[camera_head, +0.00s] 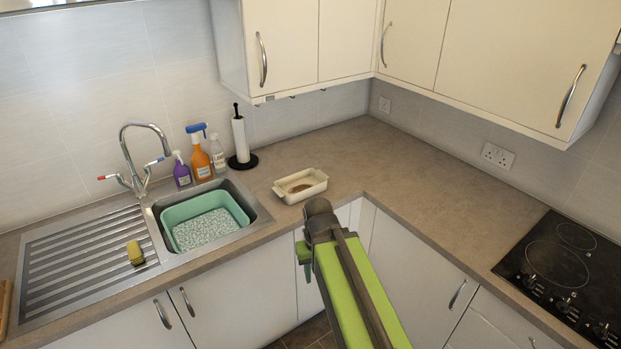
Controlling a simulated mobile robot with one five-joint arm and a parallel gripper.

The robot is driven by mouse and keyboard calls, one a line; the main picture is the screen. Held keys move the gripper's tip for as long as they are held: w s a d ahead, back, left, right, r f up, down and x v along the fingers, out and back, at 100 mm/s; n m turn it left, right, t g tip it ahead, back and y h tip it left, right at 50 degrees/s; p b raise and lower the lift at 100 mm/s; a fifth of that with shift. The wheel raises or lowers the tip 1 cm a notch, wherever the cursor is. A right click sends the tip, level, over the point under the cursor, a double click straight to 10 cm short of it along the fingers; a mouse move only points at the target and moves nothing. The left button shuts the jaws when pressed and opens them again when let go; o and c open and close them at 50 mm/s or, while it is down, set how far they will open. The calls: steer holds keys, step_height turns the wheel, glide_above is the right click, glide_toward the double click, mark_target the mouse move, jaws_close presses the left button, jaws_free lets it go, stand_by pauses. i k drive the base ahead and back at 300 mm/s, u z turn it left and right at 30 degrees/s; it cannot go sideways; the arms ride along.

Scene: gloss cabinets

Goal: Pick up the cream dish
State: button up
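The cream dish (300,186) is a small rectangular dish with a brownish inside. It sits on the countertop, right of the sink, near the front edge. My arm, green and dark grey, reaches up from the bottom of the picture, and its dark upper end is just below and right of the dish in the picture. A small green part of my gripper (305,262) shows below that end, in front of the cabinet doors. The fingers are mostly hidden by the arm, so I cannot see whether they are open or shut. Nothing visible touches the dish.
The sink holds a green basin (207,206); a tap (137,160) stands behind. Spray bottles (199,155) and a paper towel holder (240,140) stand left of the dish. A black hob (560,262) is at right. The countertop (400,190) between dish and hob is clear. Wall cabinets hang above.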

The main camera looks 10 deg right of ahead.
mark_target(294, 188)
steer(key=u, duration=0.05)
steer(key=i, duration=1.35)
steer(key=u, duration=0.8)
